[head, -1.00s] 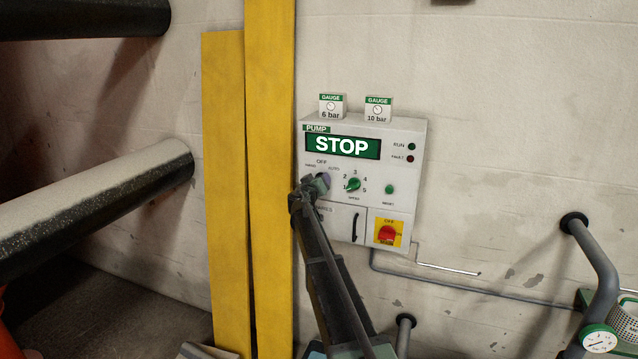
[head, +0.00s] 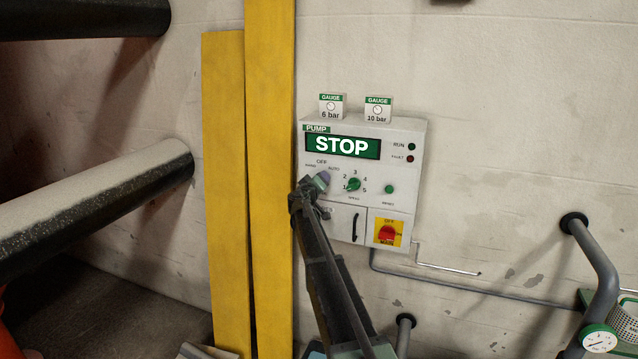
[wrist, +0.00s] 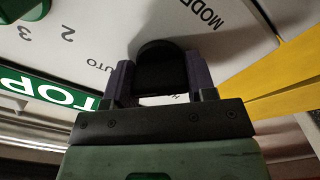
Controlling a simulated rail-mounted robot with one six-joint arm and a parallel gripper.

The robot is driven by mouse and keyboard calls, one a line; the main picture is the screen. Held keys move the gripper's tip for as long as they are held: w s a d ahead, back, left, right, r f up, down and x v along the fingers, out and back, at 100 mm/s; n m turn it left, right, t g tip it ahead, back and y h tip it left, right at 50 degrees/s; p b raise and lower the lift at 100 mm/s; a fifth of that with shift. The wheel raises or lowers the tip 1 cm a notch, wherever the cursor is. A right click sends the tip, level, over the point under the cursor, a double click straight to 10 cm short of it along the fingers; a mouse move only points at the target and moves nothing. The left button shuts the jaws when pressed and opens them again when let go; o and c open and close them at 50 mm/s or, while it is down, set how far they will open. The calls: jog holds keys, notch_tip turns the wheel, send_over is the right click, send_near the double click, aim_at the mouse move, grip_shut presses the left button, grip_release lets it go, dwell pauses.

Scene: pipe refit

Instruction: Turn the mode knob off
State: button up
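The mode knob (wrist: 160,62) is black and sits between my gripper's two purple-padded fingers in the wrist view. My gripper (wrist: 160,80) is shut on it, with a finger along each side. In the head view my gripper (head: 318,183) is at the left of the pump panel (head: 408,165), below the OFF, HAND and AUTO labels, and covers most of the knob. The pointer direction of the knob is hidden. In the wrist view AUTO shows left of the knob; the OFF label is hidden. The panel's display (head: 342,146) reads STOP.
A green speed knob (head: 354,185) and a green reset button (head: 389,189) are right of my gripper. A red main switch (head: 386,233) is lower right. Yellow uprights (head: 270,150) stand close on the left. Two gauge boxes (head: 378,109) sit on the panel top.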

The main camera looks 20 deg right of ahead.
jog(key=o, duration=0.4)
jog(key=shift+o, duration=0.2)
jog(key=v, duration=1)
jog(key=shift+s+a, duration=0.25)
jog(key=shift+s, duration=0.05)
